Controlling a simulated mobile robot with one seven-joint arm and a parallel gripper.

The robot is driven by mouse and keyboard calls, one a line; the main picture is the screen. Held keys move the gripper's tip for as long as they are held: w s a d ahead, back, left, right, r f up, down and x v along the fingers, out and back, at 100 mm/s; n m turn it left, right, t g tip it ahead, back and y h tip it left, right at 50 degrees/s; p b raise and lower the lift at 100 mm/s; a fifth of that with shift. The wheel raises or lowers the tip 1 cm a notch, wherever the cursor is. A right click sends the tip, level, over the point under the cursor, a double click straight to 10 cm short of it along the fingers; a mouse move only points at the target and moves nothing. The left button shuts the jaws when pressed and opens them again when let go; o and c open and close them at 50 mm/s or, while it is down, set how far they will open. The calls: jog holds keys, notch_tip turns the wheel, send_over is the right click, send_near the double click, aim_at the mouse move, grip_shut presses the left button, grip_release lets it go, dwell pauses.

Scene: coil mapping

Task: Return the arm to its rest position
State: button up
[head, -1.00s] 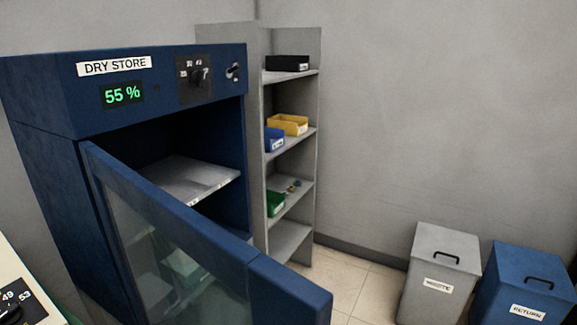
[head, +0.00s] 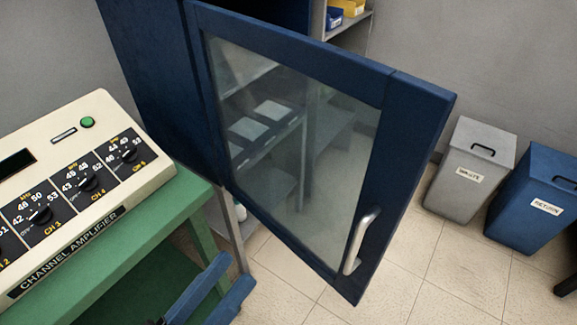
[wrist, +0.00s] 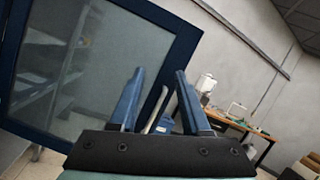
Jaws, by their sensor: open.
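My gripper (head: 237,269) shows at the bottom of the head view as two blue fingers in front of the green bench. In the wrist view my gripper (wrist: 159,72) has its fingers apart. They hold nothing. The blue cabinet door (head: 420,130) stands open, with a glass pane and a silver handle (head: 360,240). In the head view my fingers are left of the handle and apart from it. In the wrist view the handle (wrist: 155,110) appears in line with the gap between the fingers. The rest of my arm is out of view.
A channel amplifier (head: 75,180) with dials stands on a green bench (head: 150,235) at the left. A grey bin (head: 468,185) and a blue return bin (head: 530,215) stand at the right. Tiled floor (head: 420,285) is clear before them. A work table (wrist: 235,125) shows behind.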

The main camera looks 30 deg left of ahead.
jog(key=w+d+r+n+t+y+p, duration=0.1)
jog(key=w+r+n+y, duration=0.3)
jog(key=r+n, duration=0.4)
jog(key=w+r+n+t+y+p, duration=0.15)
jog(key=w+r+n+y, duration=0.25)
jog(key=r+n, duration=0.45)
jog(key=w+d+r+n+t+y+p, duration=0.1)
jog(key=w+r+n+y, duration=0.3)
jog(key=r+n, duration=0.45)
jog(key=w+d+r+n+t+h+p, duration=0.1)
jog(key=d+r+n+t+h+p, duration=0.1)
jog(key=d+r+n+h, duration=0.6)
jog(key=d+r+h+p, duration=0.1)
jog(key=d+r, duration=0.6)
jog(key=r, duration=0.3)
jog(key=shift+w+r, duration=0.25)
jog(key=shift+r, duration=0.1)
